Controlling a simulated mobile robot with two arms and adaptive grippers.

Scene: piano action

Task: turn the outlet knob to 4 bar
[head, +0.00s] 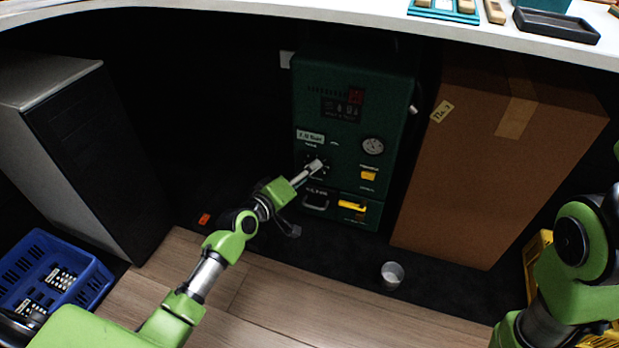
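A dark green machine (335,75) stands under the white worktop, its front panel facing me. A round dark knob area with small marks around it (325,174) is at the left of the panel, below a pale label that is too small to read surely. My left gripper (314,167) reaches up from the lower left, its tip at this knob and covering most of it. I cannot tell whether its fingers are closed on the knob, nor the knob's setting. My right arm is at the right edge; its gripper is out of view.
A round gauge (373,146), a yellow switch (369,175) and a yellow handle (352,205) are also on the panel. A tall cardboard box (490,170) stands close right, a grey cabinet (90,150) left. A small cup (392,274) stands on the floor in front.

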